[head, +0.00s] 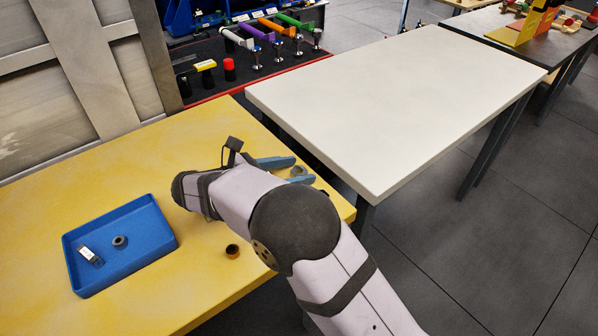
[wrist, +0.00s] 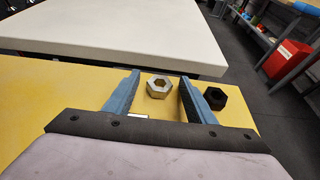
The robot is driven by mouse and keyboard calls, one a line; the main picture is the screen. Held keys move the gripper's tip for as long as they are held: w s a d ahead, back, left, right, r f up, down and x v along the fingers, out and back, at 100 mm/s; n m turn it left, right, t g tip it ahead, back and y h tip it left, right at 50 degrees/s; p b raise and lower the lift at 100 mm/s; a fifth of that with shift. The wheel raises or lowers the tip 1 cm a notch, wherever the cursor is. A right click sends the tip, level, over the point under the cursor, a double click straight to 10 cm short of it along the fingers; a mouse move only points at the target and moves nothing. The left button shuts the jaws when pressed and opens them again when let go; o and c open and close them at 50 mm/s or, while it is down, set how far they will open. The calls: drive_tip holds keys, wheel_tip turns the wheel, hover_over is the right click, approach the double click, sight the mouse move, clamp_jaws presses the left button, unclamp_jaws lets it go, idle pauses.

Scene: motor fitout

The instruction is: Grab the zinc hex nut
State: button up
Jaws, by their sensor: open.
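The zinc hex nut (wrist: 156,88), a pale silver hexagon with a round hole, lies flat on the yellow table near its far edge. In the head view the nut (head: 298,171) shows small and grey. My gripper (wrist: 160,78) is open, its blue fingers low over the table on either side of the nut. In the head view my gripper (head: 303,170) points right, toward the table's edge. The left finger stands a little apart from the nut.
A black hex nut (wrist: 215,98) lies just outside the right finger. A blue tray (head: 128,279) holds a dark ring and a small labelled piece. A copper-and-black ring (head: 233,251) lies near the front edge. A white table (head: 390,95) stands beyond a gap.

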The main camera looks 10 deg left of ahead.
drive_tip(key=c, duration=1.2)
wheel_tip(320, 180, up, 10)
